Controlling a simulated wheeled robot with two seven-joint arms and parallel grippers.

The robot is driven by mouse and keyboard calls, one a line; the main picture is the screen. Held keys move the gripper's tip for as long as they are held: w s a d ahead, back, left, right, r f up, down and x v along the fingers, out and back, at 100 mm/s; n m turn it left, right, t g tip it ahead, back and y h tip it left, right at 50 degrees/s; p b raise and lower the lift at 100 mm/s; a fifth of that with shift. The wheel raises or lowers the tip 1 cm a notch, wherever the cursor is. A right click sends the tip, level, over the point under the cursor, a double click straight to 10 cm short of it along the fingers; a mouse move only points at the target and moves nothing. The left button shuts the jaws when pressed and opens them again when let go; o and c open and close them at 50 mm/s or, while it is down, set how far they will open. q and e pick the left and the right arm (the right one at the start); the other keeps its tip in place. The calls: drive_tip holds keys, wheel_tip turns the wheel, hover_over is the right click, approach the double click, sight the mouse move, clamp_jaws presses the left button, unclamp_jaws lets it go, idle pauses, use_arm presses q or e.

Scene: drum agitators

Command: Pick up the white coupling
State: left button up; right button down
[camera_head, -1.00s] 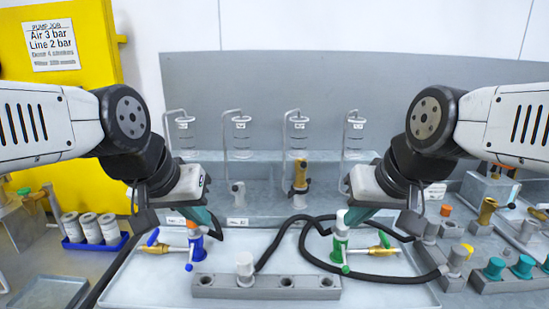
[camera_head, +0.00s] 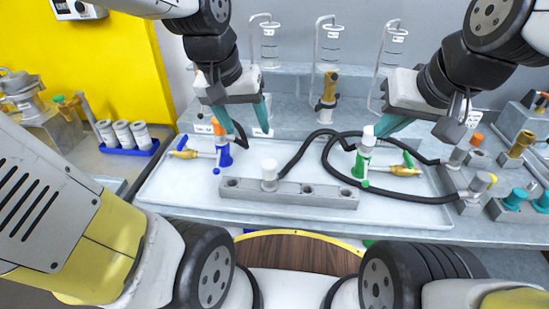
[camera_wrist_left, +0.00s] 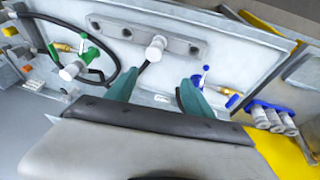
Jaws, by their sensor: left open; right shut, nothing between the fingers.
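The white coupling (camera_head: 269,170) stands upright in a hole of the grey block (camera_head: 310,193) on the tray. The left wrist view shows it too (camera_wrist_left: 156,47), beyond the fingertips. My left gripper (camera_head: 240,118) is open and empty, with teal fingers apart, behind the blue valve and back from the coupling. In the left wrist view this gripper (camera_wrist_left: 158,82) has nothing between its fingers. My right gripper (camera_head: 388,122) is shut and empty beside the white-topped green valve (camera_head: 365,160); its fingertips are partly hidden.
A blue valve (camera_head: 222,150) with an orange top stands left of the coupling. A black hose (camera_head: 330,150) loops across the pale tray (camera_head: 175,190). White cylinders sit in a blue rack (camera_head: 130,150) at the left. Grey fittings stand at the right.

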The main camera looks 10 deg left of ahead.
sight(269, 166)
use_arm(q)
drive_tip(key=w+d+f+g, duration=0.1)
drive_tip(key=f, duration=0.2)
drive_tip(key=w+d+f+g+y, duration=0.1)
drive_tip(key=w+d+f, duration=0.1)
drive_tip(key=f, duration=0.1)
drive_tip(key=w+d+f+g, duration=0.1)
drive_tip(key=f, duration=0.3)
drive_tip(key=shift+w+d+g+y, duration=0.25)
drive_tip(key=shift+w+g+y, duration=0.05)
drive_tip(key=shift+w, duration=0.1)
drive_tip(key=f, duration=0.8)
drive_tip(key=shift+a, duration=0.2)
clamp_jaws()
